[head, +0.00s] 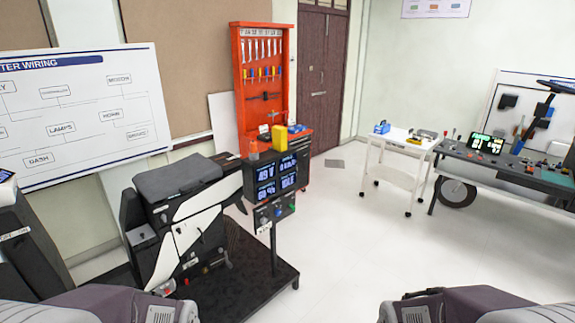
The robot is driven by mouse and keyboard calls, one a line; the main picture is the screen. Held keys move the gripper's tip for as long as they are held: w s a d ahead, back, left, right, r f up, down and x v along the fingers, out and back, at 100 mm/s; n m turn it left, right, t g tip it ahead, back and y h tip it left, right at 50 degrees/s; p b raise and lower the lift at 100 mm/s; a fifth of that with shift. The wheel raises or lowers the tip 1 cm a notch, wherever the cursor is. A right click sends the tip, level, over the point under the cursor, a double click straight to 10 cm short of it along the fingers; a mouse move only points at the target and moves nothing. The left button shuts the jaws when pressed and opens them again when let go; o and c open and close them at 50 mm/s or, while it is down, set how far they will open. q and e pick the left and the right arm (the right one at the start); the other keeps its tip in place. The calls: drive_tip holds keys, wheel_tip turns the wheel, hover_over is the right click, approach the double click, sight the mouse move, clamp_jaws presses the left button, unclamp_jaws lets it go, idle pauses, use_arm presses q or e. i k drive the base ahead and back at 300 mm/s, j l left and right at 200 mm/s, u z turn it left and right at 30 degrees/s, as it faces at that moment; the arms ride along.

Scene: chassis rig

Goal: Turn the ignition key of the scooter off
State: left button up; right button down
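The scooter (186,232), a cut-down white and black body with a grey seat (178,178), stands on a dark platform (240,280) left of centre in the head view. A post at its right end carries a display box (262,181) with lit blue-white readouts. Below it is a small grey control panel (273,211) with round controls, one of them green. The ignition key is too small to make out with certainty; a small pale tag hangs at the panel's lower left. Neither gripper shows; only my arm parts appear along the bottom edge.
A red tool cabinet (240,60) stands behind the rig. A white cart (396,164) and a dark workbench (505,166) with a wheel beneath are at the right. A wiring board (90,120) leans at the left. The floor (350,225) right of the platform is clear.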

sight(19, 244)
drive_tip(key=u, duration=1.3)
drive_tip(key=i+u, duration=0.8)
drive_tip(key=u, duration=0.15)
drive_tip(key=i+l+u, duration=0.3)
drive_tip(key=u, duration=0.15)
drive_tip(key=i+l+u, duration=0.45)
drive_tip(key=k+j, duration=0.1)
